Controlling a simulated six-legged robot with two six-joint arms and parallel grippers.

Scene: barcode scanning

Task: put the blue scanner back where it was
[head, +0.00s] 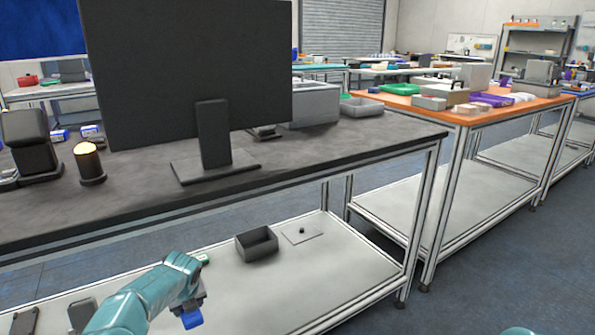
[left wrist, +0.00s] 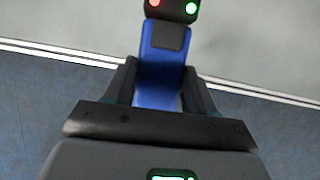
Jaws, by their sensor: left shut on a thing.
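The blue scanner (head: 192,319) shows below my left gripper (head: 191,300) in the head view, in front of the workbench's lower shelf. In the left wrist view, the blue scanner (left wrist: 160,78) sits between the two dark fingers of my left gripper (left wrist: 161,92), which is shut on it. Its black head (left wrist: 172,8) carries a red and a green light and is cut off by the top edge. I cannot tell which spot is the scanner's former place. My right gripper is out of view.
The lower shelf (head: 330,270) holds an open dark box (head: 257,243), a small plate with a black knob (head: 302,234) and dark holders (head: 82,313) at lower left.

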